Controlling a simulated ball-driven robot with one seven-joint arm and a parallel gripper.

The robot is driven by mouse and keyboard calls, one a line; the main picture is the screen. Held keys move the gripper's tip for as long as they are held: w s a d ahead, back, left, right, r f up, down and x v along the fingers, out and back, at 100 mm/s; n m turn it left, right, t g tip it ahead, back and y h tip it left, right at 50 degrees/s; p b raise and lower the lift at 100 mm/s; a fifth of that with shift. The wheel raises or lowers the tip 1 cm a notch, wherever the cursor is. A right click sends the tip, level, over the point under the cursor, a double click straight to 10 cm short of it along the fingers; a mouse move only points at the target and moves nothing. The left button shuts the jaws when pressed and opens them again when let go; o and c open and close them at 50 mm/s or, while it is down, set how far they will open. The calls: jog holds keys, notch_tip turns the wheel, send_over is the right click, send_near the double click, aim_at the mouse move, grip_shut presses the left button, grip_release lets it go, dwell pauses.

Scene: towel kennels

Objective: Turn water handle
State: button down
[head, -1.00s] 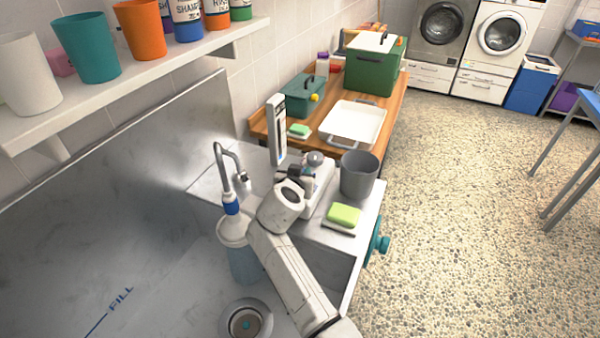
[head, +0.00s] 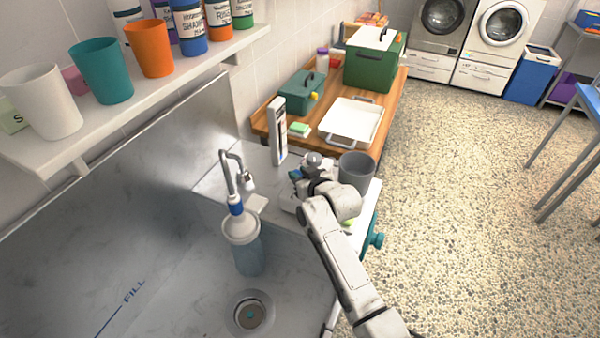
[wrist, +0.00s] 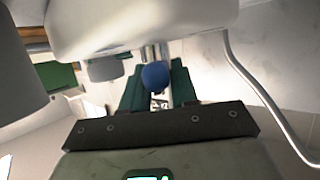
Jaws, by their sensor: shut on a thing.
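The water handle shows in the wrist view as a blue rounded knob (wrist: 155,76) on a pale metal stem. My gripper (wrist: 158,88) has its dark green fingers on either side of the knob and is shut on it. In the head view my gripper (head: 305,181) is at the pale fitting on the counter right of the spout, with a bit of the blue knob (head: 295,174) showing. My wrist hides most of the fitting. The curved metal spout (head: 228,172) with a blue collar stands at the basin's edge. A pale, translucent container (head: 248,255) is below it.
A grey cup (head: 356,171) stands close to the right of my wrist. My arm mostly covers a green sponge. A white upright box (head: 279,130) stands behind. The metal basin (head: 180,260) is open at left; a shelf (head: 130,100) with cups overhangs it.

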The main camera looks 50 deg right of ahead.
jog(key=shift+r+n+y, duration=0.1)
jog(key=shift+n+y, duration=0.7)
jog(key=shift+y, duration=0.1)
jog(key=c, duration=1)
grip_release()
jog(key=shift+o, duration=0.2)
jog(key=b+v, duration=0.2)
jog(key=v, duration=0.8)
jog(key=shift+s, duration=0.4)
